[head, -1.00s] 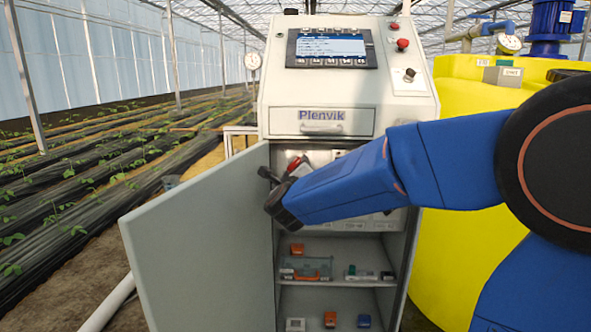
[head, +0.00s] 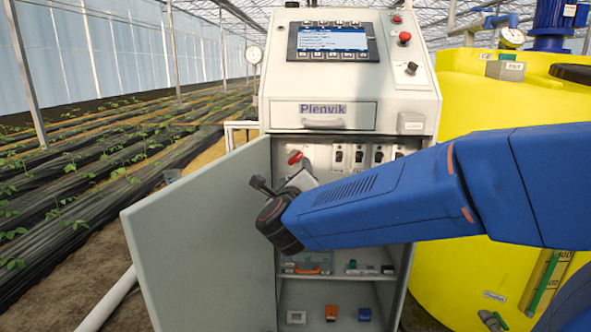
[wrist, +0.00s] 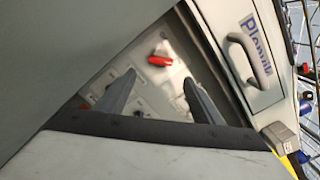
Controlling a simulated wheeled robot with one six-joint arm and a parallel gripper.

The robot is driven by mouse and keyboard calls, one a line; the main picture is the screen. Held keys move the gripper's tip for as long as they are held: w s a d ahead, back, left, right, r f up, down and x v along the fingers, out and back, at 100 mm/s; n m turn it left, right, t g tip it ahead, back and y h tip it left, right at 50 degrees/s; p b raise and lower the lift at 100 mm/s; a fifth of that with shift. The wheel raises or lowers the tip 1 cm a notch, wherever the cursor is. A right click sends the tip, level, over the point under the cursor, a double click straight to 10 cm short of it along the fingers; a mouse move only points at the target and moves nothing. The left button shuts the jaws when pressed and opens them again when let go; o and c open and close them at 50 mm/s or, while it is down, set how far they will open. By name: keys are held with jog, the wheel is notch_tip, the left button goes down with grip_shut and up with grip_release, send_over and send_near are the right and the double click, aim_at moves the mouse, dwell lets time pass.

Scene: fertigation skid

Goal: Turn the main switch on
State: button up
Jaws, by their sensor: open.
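The main switch, a red handle (head: 295,158) on a pale panel, sits at the upper left inside the open cabinet, below the Plenvik drawer. In the wrist view, the red handle (wrist: 160,61) lies beyond and between my two fingertips, slightly above their midline. My gripper (wrist: 159,78) is open and empty, its dark fingers spread toward the panel and apart from the handle. In the head view my gripper is just below the handle, mostly hidden by my blue arm and wrist; its fingers cannot be made out there.
The open grey door (head: 200,240) stands left of my wrist and fills the wrist view's left side. A row of breakers (head: 358,155) sits right of the switch. Shelves below hold small parts. The drawer handle (wrist: 240,58) juts out. A yellow tank (head: 470,110) stands right.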

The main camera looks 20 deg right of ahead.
jog(key=v, duration=0.7)
jog(key=shift+s, duration=0.1)
